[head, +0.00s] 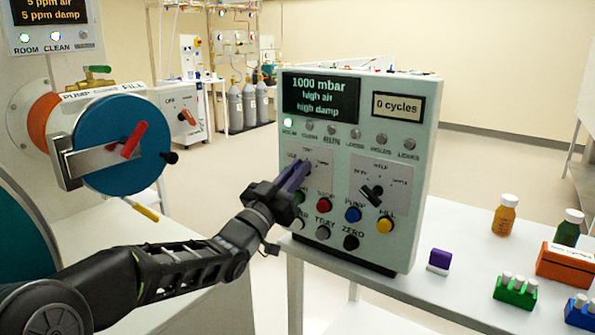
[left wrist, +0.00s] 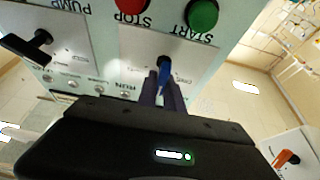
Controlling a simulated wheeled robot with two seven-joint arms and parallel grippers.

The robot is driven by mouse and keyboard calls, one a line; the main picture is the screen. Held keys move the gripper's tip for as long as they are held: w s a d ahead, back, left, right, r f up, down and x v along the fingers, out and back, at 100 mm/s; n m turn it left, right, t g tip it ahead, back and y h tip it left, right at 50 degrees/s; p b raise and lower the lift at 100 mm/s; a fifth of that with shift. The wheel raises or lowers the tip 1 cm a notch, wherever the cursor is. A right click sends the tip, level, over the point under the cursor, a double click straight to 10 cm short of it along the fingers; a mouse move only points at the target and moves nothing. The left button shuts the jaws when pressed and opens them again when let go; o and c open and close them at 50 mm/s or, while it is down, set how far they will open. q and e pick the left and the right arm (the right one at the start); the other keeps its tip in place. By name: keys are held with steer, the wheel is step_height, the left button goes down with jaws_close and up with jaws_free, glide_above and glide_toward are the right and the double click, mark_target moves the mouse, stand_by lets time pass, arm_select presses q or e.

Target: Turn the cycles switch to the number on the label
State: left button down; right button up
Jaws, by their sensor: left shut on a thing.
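The control box (head: 345,225) stands on the white table, its screen reading "1000 mbar, high air, high damp". A small display (head: 398,105) on it reads "0 cycles". Two rotary switches sit below the lamps. My left gripper (head: 296,178) is shut on the left one, whose blue handle (left wrist: 164,68) shows between the fingers in the left wrist view. The fingers hide most of it in the head view. The right switch (head: 372,194) has a free black handle, also in the left wrist view (left wrist: 40,40). The plate lettering is too small to read surely. My right gripper is out of view.
Red, blue, yellow and other push buttons (head: 386,225) lie just under the switches, close to my gripper. Bottles (head: 505,216), an orange box (head: 565,265) and small racks stand on the table (head: 455,295) at right. A blue round door (head: 125,145) is at left.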

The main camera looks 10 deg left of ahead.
arm_select(q)
steer(key=shift+f+n+b, duration=0.15)
steer(key=shift+n+b, duration=0.15)
steer(key=shift+b, duration=0.15)
steer(key=n+y+b, duration=0.2)
steer(key=n, duration=0.1)
steer(key=n+y+b, duration=0.1)
steer(key=n+b, duration=0.1)
steer(key=shift+a+f+t, duration=0.2)
steer(key=shift+f+t, duration=0.05)
steer(key=shift+t, duration=0.15)
steer(key=shift+w+a+r+n+y+b, duration=0.1)
steer(key=shift+n+y+b, duration=0.2)
steer(key=shift+n, duration=0.3)
steer(key=shift+r+n+y+b, duration=0.1)
steer(key=shift+n+y+b, duration=0.2)
steer(key=shift+n, duration=0.3)
steer(key=shift+r, duration=0.1)
steer(key=c, duration=1.5)
jaws_free()
